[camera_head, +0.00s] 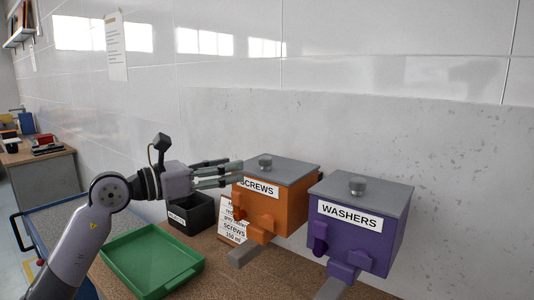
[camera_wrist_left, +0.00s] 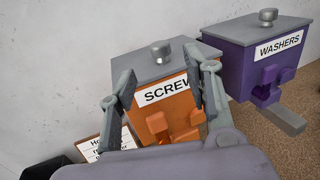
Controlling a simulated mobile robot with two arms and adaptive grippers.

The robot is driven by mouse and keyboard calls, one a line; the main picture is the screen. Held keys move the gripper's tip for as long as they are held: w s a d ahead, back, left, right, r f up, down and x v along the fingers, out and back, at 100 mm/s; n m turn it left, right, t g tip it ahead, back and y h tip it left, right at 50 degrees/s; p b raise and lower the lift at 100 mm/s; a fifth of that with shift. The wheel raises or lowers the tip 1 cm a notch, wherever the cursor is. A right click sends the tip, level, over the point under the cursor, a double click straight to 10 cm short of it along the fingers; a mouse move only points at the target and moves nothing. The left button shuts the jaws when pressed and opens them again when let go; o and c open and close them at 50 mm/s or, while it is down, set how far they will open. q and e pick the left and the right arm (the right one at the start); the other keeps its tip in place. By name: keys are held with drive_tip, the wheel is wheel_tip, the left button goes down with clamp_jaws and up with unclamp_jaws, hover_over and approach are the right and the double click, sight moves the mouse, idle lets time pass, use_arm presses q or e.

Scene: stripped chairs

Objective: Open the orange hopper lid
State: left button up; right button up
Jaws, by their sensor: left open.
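The orange hopper (camera_head: 270,208) with the SCREWS label stands on the bench against the wall. Its grey lid (camera_head: 288,168) with a round knob (camera_head: 265,162) lies flat and closed on top. In the left wrist view the lid (camera_wrist_left: 185,62) and knob (camera_wrist_left: 160,52) show beyond my fingers. My left gripper (camera_head: 238,174) is open and empty at the left side of the orange hopper, near the lid's left edge. In the left wrist view its fingers (camera_wrist_left: 163,92) spread across the SCREWS label. I cannot tell whether they touch the hopper. My right gripper is in neither view.
A purple WASHERS hopper (camera_head: 352,240) with a grey lid stands close on the right. A black bin (camera_head: 192,216), an instruction card (camera_head: 231,222) and a green tray (camera_head: 150,262) lie on the left. The wall is close behind.

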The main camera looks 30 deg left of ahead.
sight(260, 159)
use_arm(q)
drive_tip(key=p+x, duration=0.4)
drive_tip(key=x, duration=0.5)
drive_tip(key=shift+w+r, duration=0.15)
drive_tip(key=shift+w, duration=0.15)
drive_tip(key=shift+w+d+p, duration=0.25)
drive_tip(key=shift+w+p, duration=0.1)
drive_tip(key=shift+w, duration=0.1)
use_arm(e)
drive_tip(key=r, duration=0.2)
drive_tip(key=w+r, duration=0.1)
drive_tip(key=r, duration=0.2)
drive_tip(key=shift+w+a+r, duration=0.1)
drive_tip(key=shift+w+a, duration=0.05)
use_arm(q)
drive_tip(key=shift+c, duration=0.2)
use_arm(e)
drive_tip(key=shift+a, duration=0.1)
use_arm(q)
drive_tip(key=c, duration=1)
clamp_jaws()
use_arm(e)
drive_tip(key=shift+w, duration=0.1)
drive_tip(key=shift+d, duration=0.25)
